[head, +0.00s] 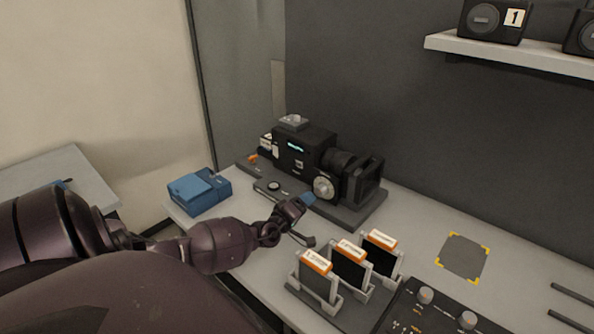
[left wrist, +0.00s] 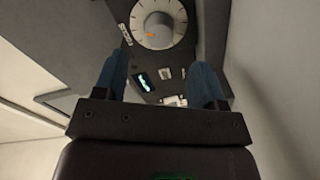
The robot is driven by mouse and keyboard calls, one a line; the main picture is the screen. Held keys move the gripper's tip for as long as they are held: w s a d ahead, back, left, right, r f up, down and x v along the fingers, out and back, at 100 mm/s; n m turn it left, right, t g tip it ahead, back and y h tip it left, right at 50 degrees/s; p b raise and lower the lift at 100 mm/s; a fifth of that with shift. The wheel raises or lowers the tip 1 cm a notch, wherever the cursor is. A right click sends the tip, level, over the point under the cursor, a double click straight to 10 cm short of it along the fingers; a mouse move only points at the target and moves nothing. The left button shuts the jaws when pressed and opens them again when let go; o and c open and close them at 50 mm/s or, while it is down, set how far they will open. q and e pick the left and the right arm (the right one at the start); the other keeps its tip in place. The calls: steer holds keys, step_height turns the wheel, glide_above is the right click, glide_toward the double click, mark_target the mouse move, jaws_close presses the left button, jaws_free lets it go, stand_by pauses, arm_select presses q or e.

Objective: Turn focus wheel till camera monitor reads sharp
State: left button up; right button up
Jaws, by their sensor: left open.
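The black camera (head: 302,150) stands on a dark base plate on the table. Its pale round focus wheel (head: 324,187) is on the side facing me, below the lens. The wheel also shows in the left wrist view (left wrist: 158,22), with an orange mark on its dial. A small lit cyan display (head: 295,147) sits on the camera's side; its text is too small to read. My left gripper (head: 309,220) is open and empty, in front of the camera and short of the wheel. Its blue fingertips (left wrist: 162,85) are apart. My right gripper is not in view.
A blue box (head: 199,191) stands left of the camera. Several orange-topped cards stand in a rack (head: 346,312) in front of my gripper's right. A control panel with knobs (head: 440,310) and a yellow-cornered grey pad (head: 463,257) lie to the right. A shelf (head: 515,52) hangs above.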

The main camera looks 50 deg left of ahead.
arm_select(q)
steer(key=shift+s+d+r, duration=0.1)
steer(key=shift+s+d, duration=0.1)
steer(key=shift+s, duration=1.4)
